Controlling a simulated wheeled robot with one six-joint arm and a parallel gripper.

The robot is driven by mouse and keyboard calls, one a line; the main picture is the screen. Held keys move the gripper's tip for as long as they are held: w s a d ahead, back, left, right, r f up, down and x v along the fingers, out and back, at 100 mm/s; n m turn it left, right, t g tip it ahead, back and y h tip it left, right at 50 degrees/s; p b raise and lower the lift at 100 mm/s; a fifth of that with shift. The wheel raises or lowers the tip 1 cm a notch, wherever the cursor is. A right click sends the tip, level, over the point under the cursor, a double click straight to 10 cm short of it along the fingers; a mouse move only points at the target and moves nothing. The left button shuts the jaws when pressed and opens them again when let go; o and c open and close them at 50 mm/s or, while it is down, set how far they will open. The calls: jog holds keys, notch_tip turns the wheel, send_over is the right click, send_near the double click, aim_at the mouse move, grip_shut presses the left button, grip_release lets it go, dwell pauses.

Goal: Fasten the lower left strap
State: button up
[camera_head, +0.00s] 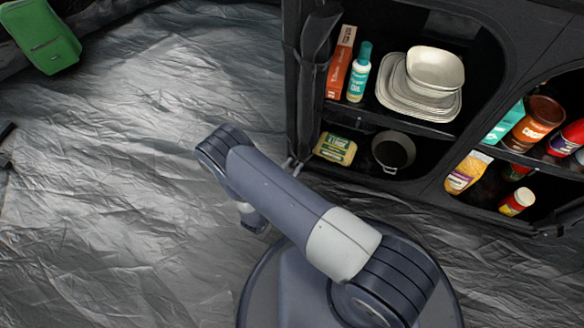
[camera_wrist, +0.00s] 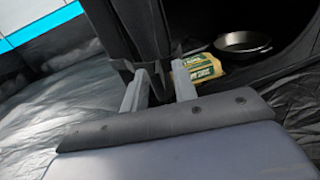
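The black fabric cabinet (camera_head: 300,100) stands at the upper right in the head view. A rolled dark flap (camera_head: 317,65) hangs along its left side. My gripper (camera_head: 291,164) is at the cabinet's lower left corner, low near the floor. In the wrist view its two grey fingers (camera_wrist: 159,86) stand apart, with dark fabric (camera_wrist: 156,72) of the cabinet corner between or just beyond them. I cannot tell whether they touch it. The lower left strap cannot be made out from the dark fabric around it.
A yellow-green packet (camera_head: 336,149) and a dark pan (camera_head: 393,150) sit in the lower left compartment, right of the gripper. Above are stacked pale dishes (camera_head: 418,100) and a bottle (camera_head: 359,73). A green bag (camera_head: 42,38) lies far left. The grey floor (camera_head: 130,150) between is clear.

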grip_shut()
dwell(0.3)
dwell(0.4)
